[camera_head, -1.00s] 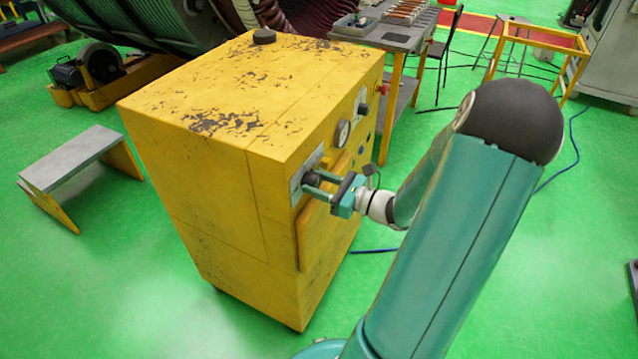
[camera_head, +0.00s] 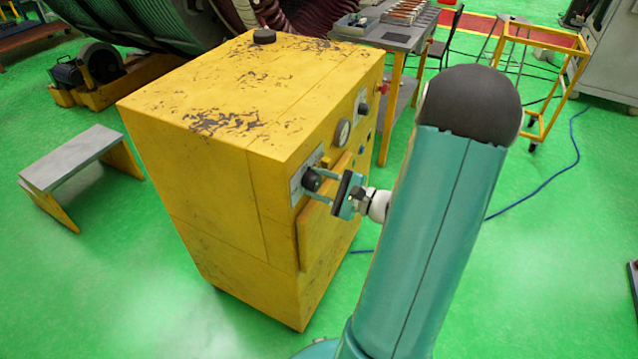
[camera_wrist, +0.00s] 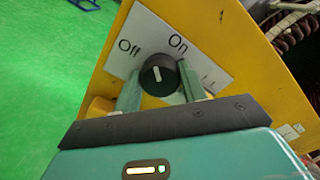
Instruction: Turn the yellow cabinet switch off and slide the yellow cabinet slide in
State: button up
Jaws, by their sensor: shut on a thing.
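The yellow cabinet (camera_head: 190,190) stands at the centre-left in the head view. Its black switch knob (camera_head: 311,180) sits on a light plate on the front face; the knob (camera_wrist: 158,75) also shows in the wrist view. Its white mark points between the "Off" and "On" labels. My gripper (camera_head: 325,181) is shut on the knob, with one finger on each side in the wrist view (camera_wrist: 160,86). A yellow panel (camera_head: 322,225) stands out from the front below the knob; I cannot tell whether it is the slide.
A round gauge (camera_head: 342,133) and another black knob (camera_head: 363,108) are on the same face. A grey-topped step (camera_head: 75,158) stands at left, and a workbench (camera_head: 385,37) behind the cabinet. Green floor is clear in front.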

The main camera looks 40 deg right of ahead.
jog(key=n, duration=0.4)
jog(key=shift+n, duration=0.3)
jog(key=n, duration=0.3)
jog(key=shift+n, duration=0.5)
jog(key=o, duration=1)
jog(key=shift+c, duration=0.2)
jog(key=shift+s, duration=0.1)
jog(key=v, duration=1.3)
jog(key=shift+s, duration=0.35)
